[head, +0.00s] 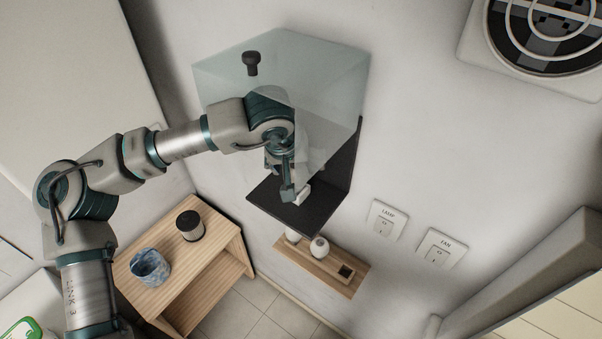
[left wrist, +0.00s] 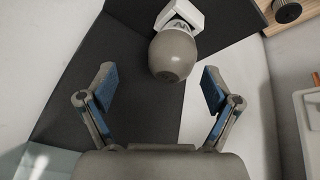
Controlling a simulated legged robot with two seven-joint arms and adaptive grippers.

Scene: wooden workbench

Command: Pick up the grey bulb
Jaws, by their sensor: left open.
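The grey bulb (left wrist: 174,55) sits in a white socket (left wrist: 181,14) in the left wrist view, its rounded end toward my gripper. My left gripper (left wrist: 158,78) is open, its blue-padded fingers on either side of the bulb's near end, with gaps on both sides. In the head view my left gripper (head: 289,192) is low over a black shelf (head: 295,214), beside a small white part (head: 303,191). The bulb itself is not clear there. My right gripper is not in view.
A translucent case (head: 325,75) with a black knob (head: 251,63) surrounds or overlaps my wrist. A small wooden shelf (head: 293,256) holds white items below. Wall switches (head: 383,221) are at right.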

